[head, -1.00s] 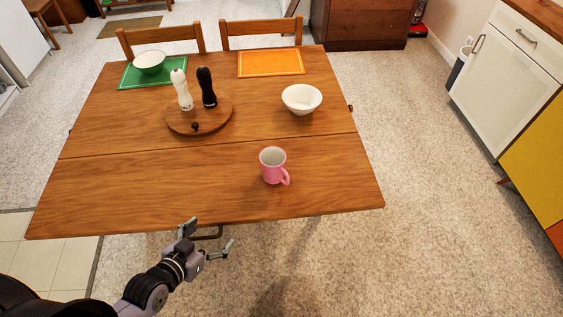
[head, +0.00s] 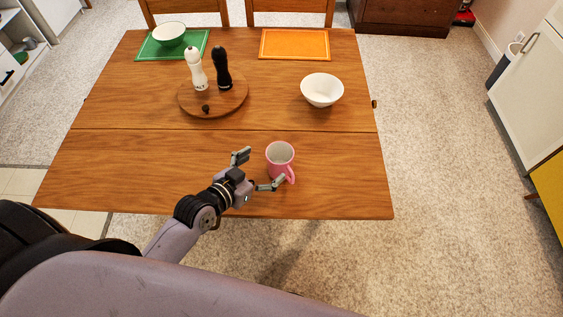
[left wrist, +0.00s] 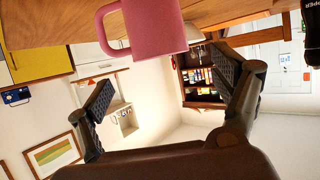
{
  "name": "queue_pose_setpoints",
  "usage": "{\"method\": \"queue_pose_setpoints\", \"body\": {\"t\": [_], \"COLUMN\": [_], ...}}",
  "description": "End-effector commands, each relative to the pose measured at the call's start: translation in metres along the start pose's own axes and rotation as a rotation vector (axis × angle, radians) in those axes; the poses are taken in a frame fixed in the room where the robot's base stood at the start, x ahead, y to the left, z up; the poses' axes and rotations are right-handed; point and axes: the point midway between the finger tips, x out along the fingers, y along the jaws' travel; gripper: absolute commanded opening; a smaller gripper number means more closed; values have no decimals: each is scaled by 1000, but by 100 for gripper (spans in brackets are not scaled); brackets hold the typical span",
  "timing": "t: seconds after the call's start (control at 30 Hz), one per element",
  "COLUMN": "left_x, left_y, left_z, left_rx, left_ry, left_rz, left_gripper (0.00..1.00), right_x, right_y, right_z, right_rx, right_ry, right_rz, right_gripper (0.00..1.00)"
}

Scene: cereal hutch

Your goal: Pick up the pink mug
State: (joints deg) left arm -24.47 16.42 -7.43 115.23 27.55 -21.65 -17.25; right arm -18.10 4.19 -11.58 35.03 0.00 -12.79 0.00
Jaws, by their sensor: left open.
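The pink mug (head: 279,158) stands upright on the wooden table (head: 150,170), near its front edge, with its handle toward the front right. My left gripper (head: 258,171) is open and empty just left of the mug, its fingers pointing toward it. In the left wrist view the picture is turned over; the mug (left wrist: 148,25) shows at the top, beyond the two spread fingers (left wrist: 165,95). I see no contact between fingers and mug. My right gripper does not show.
A white bowl (head: 322,90) stands behind the mug to the right. A round wooden board (head: 215,103) holds a white shaker (head: 196,68) and a black shaker (head: 222,68). A green mat (head: 150,50) with a bowl (head: 169,33) and an orange mat (head: 295,44) lie farther back.

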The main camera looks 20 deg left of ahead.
Motion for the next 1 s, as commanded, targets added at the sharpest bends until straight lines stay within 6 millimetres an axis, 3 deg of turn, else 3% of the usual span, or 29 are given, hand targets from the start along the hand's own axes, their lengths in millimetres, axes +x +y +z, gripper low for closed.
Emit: {"method": "queue_pose_setpoints", "body": {"t": [0.1, 0.27, 0.63, 0.93, 1.0], "left_x": [17, 26, 77, 82, 82], "left_y": [0, 0, 0, 0, 0], "left_z": [0, 0, 0, 1, 1], "left_rx": [-1, -1, 0, 0, 0], "left_ry": [0, -1, 1, -1, -1], "left_rz": [0, 0, -1, 0, 0], "left_gripper": [86, 86, 86, 86, 82], "right_x": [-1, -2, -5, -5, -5], "right_y": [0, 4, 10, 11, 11], "right_z": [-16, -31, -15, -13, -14], "right_rx": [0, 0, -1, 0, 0], "right_ry": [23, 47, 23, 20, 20], "right_rz": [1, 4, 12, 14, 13], "right_gripper": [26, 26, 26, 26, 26]}}
